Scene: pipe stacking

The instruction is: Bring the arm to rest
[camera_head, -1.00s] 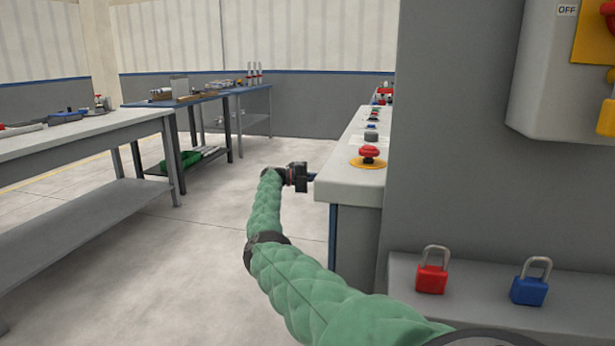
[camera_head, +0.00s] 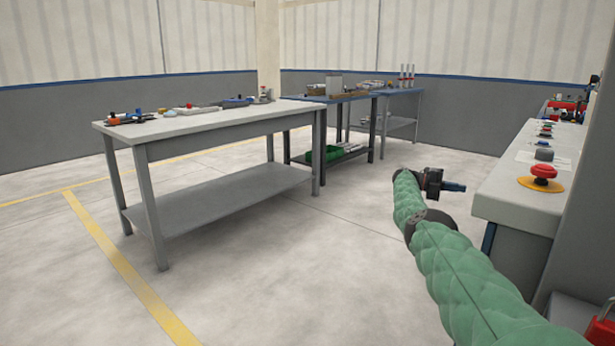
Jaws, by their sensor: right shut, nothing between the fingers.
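My right arm comes in from the lower right in a green padded sleeve and reaches forward over the floor. Its right gripper (camera_head: 455,187) is dark, shut and empty. The gripper points right, toward the near side of the grey control console (camera_head: 505,193), with a small gap seen between them. My left gripper is out of view.
A grey workbench (camera_head: 190,125) with tools stands at the left. Behind it is a blue-topped table (camera_head: 345,97) with a green bin (camera_head: 325,154) below. A red padlock (camera_head: 602,328) shows lower right. Open floor lies between.

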